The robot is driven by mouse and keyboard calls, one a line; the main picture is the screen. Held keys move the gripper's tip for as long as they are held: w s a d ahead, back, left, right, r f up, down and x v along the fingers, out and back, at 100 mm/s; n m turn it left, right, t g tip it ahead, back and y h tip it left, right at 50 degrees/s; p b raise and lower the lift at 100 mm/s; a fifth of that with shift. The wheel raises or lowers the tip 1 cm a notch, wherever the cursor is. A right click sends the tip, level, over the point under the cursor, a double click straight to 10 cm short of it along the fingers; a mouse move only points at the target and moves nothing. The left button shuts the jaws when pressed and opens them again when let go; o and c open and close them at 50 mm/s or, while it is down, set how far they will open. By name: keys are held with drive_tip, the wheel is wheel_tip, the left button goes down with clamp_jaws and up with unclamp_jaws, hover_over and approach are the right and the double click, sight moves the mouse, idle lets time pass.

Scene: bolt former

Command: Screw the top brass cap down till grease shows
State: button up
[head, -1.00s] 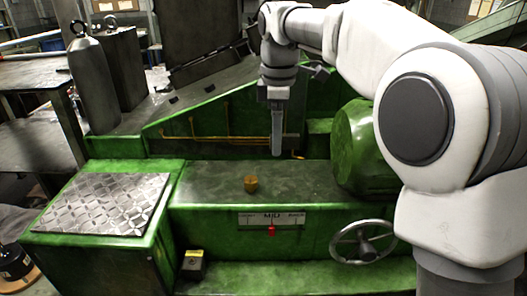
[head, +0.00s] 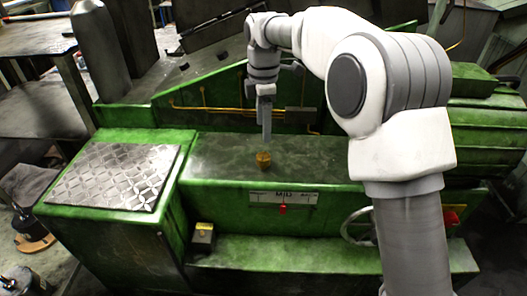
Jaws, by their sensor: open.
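The brass cap (head: 263,160) stands upright on the flat green top of the machine (head: 310,158), near its front edge above the scale plate. I see no grease around it at this size. My gripper (head: 267,140) points straight down just above and slightly behind the cap, with its fingertips close to it. From this side the fingers overlap, so the gap between them does not show. I cannot tell whether the fingertips touch the cap.
A scale plate with a red pointer (head: 282,210) is on the front face. A handwheel (head: 358,226) is partly hidden behind my arm. A diamond-plate cover (head: 114,176) lies left. A small box (head: 202,236) sits on the lower ledge. Brass pipes (head: 215,108) run along the back panel.

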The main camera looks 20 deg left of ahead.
sight(264, 156)
wheel_tip(264, 156, down, 10)
drive_tip(key=shift+r+p, duration=0.2)
drive_tip(key=shift+p, duration=0.25)
drive_tip(key=shift+c, duration=0.3)
clamp_jaws()
